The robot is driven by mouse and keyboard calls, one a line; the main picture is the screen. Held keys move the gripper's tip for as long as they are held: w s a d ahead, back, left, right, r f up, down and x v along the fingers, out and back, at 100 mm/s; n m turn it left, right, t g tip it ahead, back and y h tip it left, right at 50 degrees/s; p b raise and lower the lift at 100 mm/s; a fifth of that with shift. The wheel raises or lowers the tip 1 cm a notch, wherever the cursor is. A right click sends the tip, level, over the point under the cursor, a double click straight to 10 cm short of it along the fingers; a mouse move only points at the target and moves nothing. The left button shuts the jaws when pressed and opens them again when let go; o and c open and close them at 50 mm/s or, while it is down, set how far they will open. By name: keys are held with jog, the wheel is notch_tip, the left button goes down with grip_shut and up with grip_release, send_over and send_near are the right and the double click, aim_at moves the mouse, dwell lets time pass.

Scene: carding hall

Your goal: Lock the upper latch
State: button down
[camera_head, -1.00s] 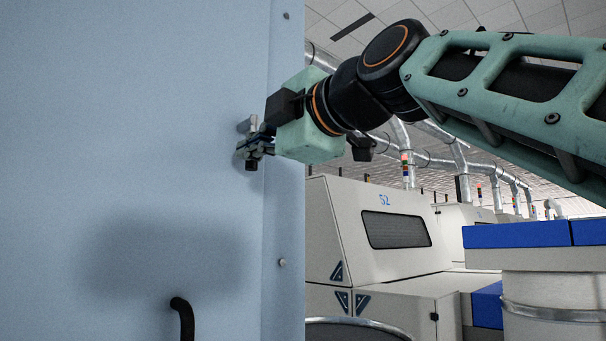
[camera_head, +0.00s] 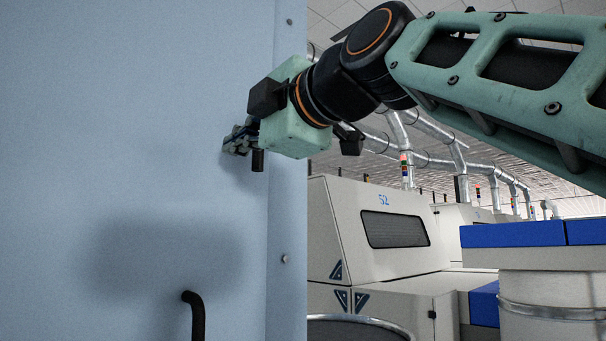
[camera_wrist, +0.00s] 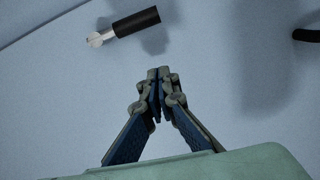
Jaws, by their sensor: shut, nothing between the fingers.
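The upper latch has a black cylindrical grip and a pale metal pivot, and shows at the top left of the wrist view (camera_wrist: 137,22). In the head view its black grip (camera_head: 258,161) hangs below my wrist, partly hidden by my gripper. My gripper (camera_head: 233,143) is close to the pale blue panel (camera_head: 120,120), left of the grip. In the wrist view my gripper's fingertips (camera_wrist: 158,73) meet, with nothing between them. They are apart from the latch in that picture; the exact depth gap cannot be told.
A curved black handle (camera_head: 194,315) sticks out of the panel lower down, and its end shows in the wrist view (camera_wrist: 307,35). The panel's right edge has bolts.

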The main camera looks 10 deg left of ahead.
jog(key=v, duration=0.9)
jog(key=shift+w+d, duration=0.2)
jog(key=shift+d, duration=0.05)
jog(key=w+d+f+m+g+h, duration=0.1)
jog(key=w+d+f+m+h, duration=0.25)
jog(key=f, duration=0.75)
jog(key=d+f+m+h, duration=0.2)
jog(key=d+f+m, duration=0.3)
jog(key=f, duration=0.6)
jog(key=w+d+f+m+g+h, duration=0.1)
jog(key=d+f+m+h, duration=0.2)
jog(key=f+m, duration=0.5)
jog(key=s+d+f+m+g+h, duration=0.2)
jog(key=s+d+f+m, duration=0.15)
jog(key=f, duration=0.65)
jog(key=s+d+f+m+g+h, duration=0.1)
jog(key=s+d+f+m, duration=0.25)
jog(key=f, duration=0.65)
jog(key=s+d+f+m+g+h, duration=0.25)
jog(key=s+d+f, duration=0.2)
jog(key=f, duration=0.45)
notch_tip(320, 180, up, 24)
jog(key=w+y+p, duration=0.1)
jog(key=p, duration=2.2)
jog(key=shift+f+t, duration=0.2)
jog(key=shift+t, duration=0.25)
jog(key=shift+w+a, duration=0.1)
jog(key=shift+w, duration=0.05)
